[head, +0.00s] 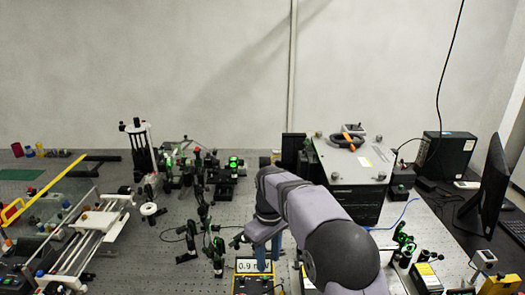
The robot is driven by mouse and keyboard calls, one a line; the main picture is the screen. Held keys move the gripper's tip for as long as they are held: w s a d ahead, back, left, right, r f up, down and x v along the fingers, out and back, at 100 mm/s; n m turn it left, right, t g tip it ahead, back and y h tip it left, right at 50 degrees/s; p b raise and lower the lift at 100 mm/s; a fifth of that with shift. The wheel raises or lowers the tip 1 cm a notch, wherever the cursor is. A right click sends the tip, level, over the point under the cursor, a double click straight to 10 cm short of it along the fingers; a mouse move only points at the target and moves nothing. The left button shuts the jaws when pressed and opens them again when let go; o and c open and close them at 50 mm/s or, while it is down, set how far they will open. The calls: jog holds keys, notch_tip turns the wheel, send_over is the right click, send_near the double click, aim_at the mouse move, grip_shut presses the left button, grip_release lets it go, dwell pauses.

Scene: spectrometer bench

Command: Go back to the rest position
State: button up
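My arm reaches in from the lower right and bends over the middle of the bench. My gripper (268,251) points down at its far end, just above and behind a yellow-edged meter (241,284) with a lit display reading about 0.9. Two narrow bluish parts show at the gripper, but they are small and partly hidden by my arm. I cannot tell whether the fingers are apart or hold anything, or whether they touch the meter.
Green-lit optics mounts (215,245) stand on the perforated bench (150,262) left of my gripper. A large grey box (350,165) stands behind my arm. A monitor (490,185) is at the right, and a rail frame (98,222) at the left. More mounts (405,245) stand right of my arm.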

jog(key=s+d+r+m+p, duration=0.2)
jog(key=s+d+m+p, duration=0.2)
jog(key=s, duration=0.9)
jog(key=s+d+r+m+p, duration=0.2)
jog(key=s+d+m+p, duration=0.2)
jog(key=s+d, duration=0.5)
jog(key=s+p, duration=0.1)
jog(key=s, duration=0.3)
jog(key=shift+r, duration=0.4)
